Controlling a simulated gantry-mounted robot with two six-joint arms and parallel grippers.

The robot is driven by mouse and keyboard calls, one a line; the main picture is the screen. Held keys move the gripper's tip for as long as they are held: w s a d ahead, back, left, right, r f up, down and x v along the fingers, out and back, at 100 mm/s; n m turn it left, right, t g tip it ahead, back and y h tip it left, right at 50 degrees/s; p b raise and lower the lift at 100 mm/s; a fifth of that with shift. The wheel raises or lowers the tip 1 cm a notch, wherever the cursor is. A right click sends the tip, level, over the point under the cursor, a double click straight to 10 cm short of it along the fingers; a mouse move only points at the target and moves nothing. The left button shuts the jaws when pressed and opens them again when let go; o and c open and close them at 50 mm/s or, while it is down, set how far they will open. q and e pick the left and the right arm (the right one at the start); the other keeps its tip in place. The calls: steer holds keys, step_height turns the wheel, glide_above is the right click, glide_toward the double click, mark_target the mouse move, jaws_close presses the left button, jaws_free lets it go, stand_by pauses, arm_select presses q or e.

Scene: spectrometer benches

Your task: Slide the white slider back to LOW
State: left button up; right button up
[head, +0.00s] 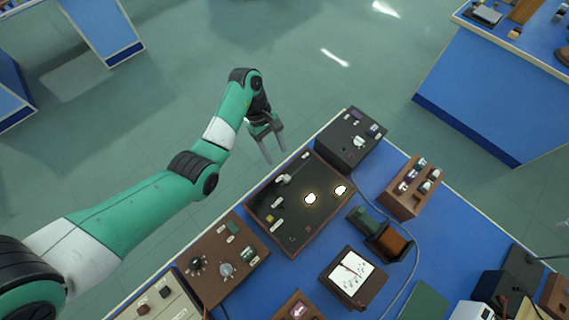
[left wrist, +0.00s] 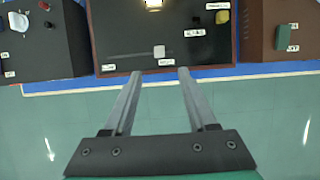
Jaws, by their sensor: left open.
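The white slider (left wrist: 159,51) sits in a thin straight slot on a dark panel (left wrist: 120,35) with a brown frame. In the left wrist view it is near the right end of the slot. Small white labels lie by the slot, but their words are too small to read. In the head view the slider (head: 283,179) is on the panel's left part. My left gripper (head: 276,156) is open and empty, just off the panel's upper left edge. In the left wrist view its fingers (left wrist: 160,73) point toward the slider, apart from it. My right gripper is not in view.
A black box (head: 349,150) and a brown knob box (head: 220,258) flank the panel on the blue bench. Two glowing lamps (head: 310,198) and a yellow button (head: 269,218) are on the panel. A meter (head: 350,273) stands nearby. Open floor lies beyond the bench edge.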

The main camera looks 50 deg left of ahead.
mark_target(287, 177)
arm_select(q)
steer(key=b+x, duration=0.4)
steer(key=x, duration=0.7)
steer(key=shift+d+f, duration=0.1)
steer(key=shift+f, duration=0.15)
jaws_close()
stand_by(0.8)
